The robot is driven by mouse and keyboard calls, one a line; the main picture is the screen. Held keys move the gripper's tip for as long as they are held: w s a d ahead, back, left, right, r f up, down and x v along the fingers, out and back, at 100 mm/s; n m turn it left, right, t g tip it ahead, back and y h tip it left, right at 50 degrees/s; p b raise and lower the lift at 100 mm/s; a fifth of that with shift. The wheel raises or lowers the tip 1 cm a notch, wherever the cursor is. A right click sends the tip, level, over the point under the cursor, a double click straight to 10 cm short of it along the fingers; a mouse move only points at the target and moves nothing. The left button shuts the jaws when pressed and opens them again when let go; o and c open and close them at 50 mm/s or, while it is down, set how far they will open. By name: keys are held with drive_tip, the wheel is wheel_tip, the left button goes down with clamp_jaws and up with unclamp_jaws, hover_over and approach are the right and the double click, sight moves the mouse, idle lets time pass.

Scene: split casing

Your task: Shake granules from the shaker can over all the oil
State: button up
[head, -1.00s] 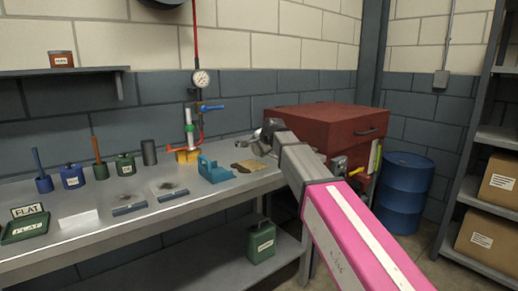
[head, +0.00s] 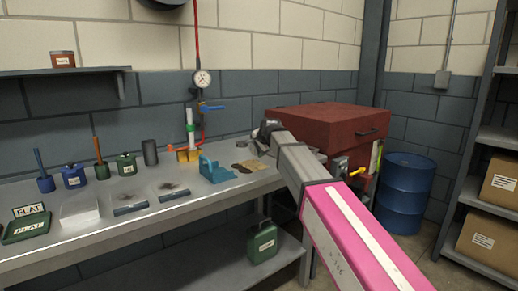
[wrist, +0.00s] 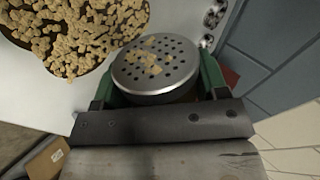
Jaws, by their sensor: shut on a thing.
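My gripper (wrist: 157,84) is shut on the shaker can (wrist: 155,68), with a green finger on either side of it. The can's round metal lid has many holes, and a few tan granules lie on it. In the wrist view the oil (wrist: 15,35) is a dark patch at the upper left, beside the can. Tan granules (wrist: 85,30) cover most of it, with dark oil showing at the edges and in gaps. In the head view the patch (head: 241,168) is small, near the bench's right end, just left of my gripper (head: 262,143).
A blue tape-dispenser-like object (head: 215,172) stands left of the patch on the bench (head: 185,205). A red cabinet (head: 325,130) is behind my arm.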

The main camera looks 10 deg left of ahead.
drive_tip(key=shift+s+a, duration=0.6)
drive_tip(key=shift+s, duration=0.1)
drive_tip(key=shift+s+d, duration=0.4)
drive_tip(key=shift+d, duration=0.05)
drive_tip(key=shift+w+a, duration=0.4)
drive_tip(key=shift+a, duration=0.05)
idle(0.7)
drive_tip(key=shift+s+a, duration=0.1)
drive_tip(key=shift+s+a, duration=0.8)
drive_tip(key=shift+s, duration=0.2)
